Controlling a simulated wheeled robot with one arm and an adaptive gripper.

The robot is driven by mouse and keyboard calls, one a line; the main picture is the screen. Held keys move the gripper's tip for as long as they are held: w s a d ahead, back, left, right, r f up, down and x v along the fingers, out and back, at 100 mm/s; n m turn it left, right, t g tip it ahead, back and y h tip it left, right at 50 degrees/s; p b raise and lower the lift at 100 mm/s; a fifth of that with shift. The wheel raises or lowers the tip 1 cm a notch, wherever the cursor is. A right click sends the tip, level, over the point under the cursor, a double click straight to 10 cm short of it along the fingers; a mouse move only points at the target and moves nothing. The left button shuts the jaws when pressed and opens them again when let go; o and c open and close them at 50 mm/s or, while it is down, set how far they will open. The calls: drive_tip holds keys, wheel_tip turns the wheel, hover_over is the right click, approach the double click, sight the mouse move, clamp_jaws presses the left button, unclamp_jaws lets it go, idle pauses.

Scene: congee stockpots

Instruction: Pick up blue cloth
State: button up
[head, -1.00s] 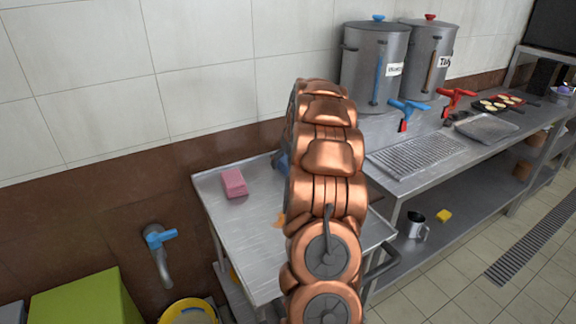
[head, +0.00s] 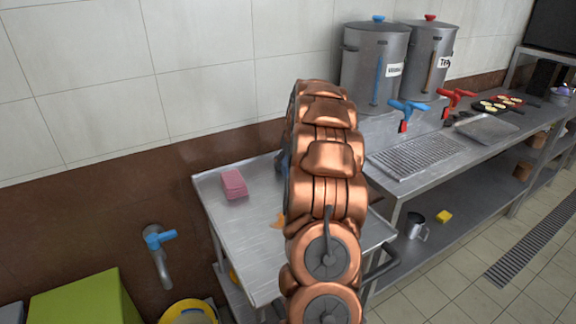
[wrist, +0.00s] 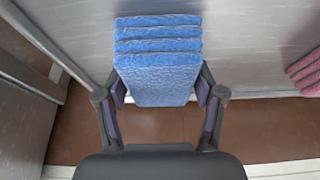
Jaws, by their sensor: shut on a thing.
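The blue cloth (wrist: 157,65), a folded block with several layers, is in the middle of the wrist view. My gripper (wrist: 160,92) is shut on it, with one dark finger against its left side and one against its right side. In the head view my copper arm hides the cloth and most of the gripper. I cannot tell whether the cloth still touches the metal table (head: 240,240) below it.
A pink cloth (head: 234,184) lies on the table, left of my arm; it also shows in the wrist view (wrist: 306,72). Steel stockpots (head: 373,65) stand on the counter at the right. A tap (head: 160,240) projects from the wall.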

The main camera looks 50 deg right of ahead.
drive_tip(key=shift+c, duration=0.4)
drive_tip(key=shift+r+p, duration=0.35)
drive_tip(key=shift+r, duration=0.05)
drive_tip(key=shift+r+b, duration=0.6)
drive_tip(key=shift+r, duration=1.05)
drive_tip(key=shift+s+a, duration=0.3)
drive_tip(key=shift+s, duration=0.35)
drive_tip(key=s+a+b, duration=0.1)
drive_tip(key=s+a, duration=0.1)
drive_tip(key=s, duration=0.2)
drive_tip(key=s+a+r+b, duration=0.1)
drive_tip(key=s+a, duration=0.1)
drive_tip(key=s, duration=0.2)
drive_tip(key=s+a, duration=0.2)
drive_tip(key=s, duration=0.3)
drive_tip(key=shift+s+a+r+b, duration=0.1)
drive_tip(key=shift+a+r+b, duration=0.1)
drive_tip(key=shift+b, duration=0.2)
drive_tip(key=o, duration=0.5)
drive_tip(key=c, duration=0.4)
